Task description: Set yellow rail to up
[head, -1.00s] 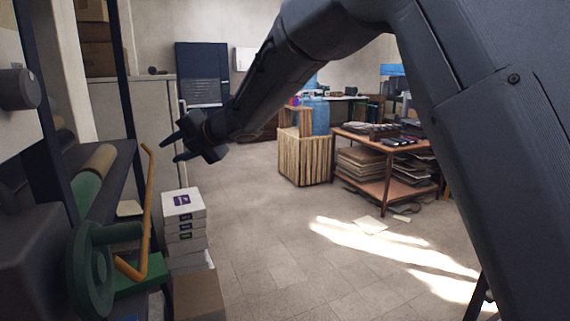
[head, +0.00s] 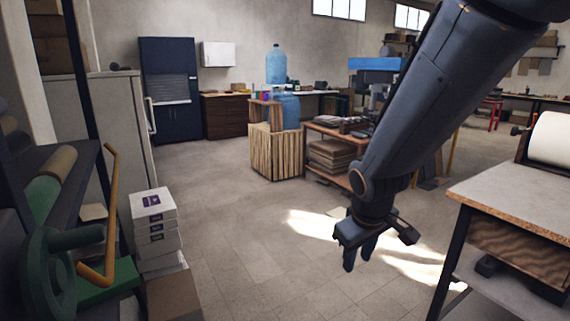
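The yellow rail (head: 113,215) is a bent yellow bar at the left, on the machine with a green handwheel (head: 60,275). It runs upright, with its lower end bent toward the wheel and a short hook at the top. My gripper (head: 360,262) hangs pointing down over the floor, right of the middle and well apart from the rail. Its dark fingers are partly visible, and nothing shows between them. I cannot tell how far apart they are.
A stack of white boxes (head: 156,228) stands just right of the rail. A table with a white roll (head: 520,190) is at the right. A shelf table (head: 330,155) and a wooden crate (head: 275,152) stand farther back. The middle floor is clear.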

